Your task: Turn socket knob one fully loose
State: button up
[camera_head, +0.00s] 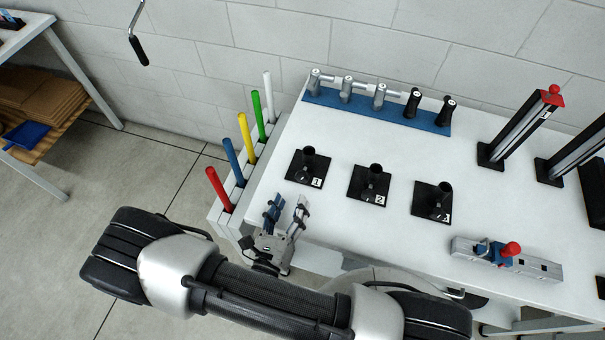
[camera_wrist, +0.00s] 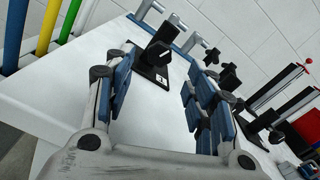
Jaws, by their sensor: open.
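Socket one (camera_head: 308,168) is a black upright socket on a square black base plate marked 1, at the left of the white table (camera_head: 330,130). Its knob is dark and hard to tell apart from the socket body. In the wrist view socket one (camera_wrist: 157,58) stands ahead, between my fingers. My gripper (camera_head: 287,206) is open and empty, near the table's left front part, short of socket one and apart from it. Its blue-padded fingers also show in the wrist view (camera_wrist: 160,100). Socket two (camera_head: 370,183) and socket three (camera_head: 433,200) stand in a row to the right.
A blue rack (camera_head: 395,113) with several grey and black tools lies along the table's back. Coloured rods (camera_head: 245,135) stand at the left edge. Black posts (camera_head: 520,127) stand at the right. A metal rail with a red-knobbed clamp (camera_head: 510,250) lies at the front right.

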aim_at(301, 179)
jog(key=b+x, duration=0.1)
jog(key=x, duration=0.9)
jog(key=shift+w+d, duration=0.1)
jog(key=shift+w, duration=0.05)
jog(key=shift+c, duration=0.2)
jog(key=c, duration=1.1)
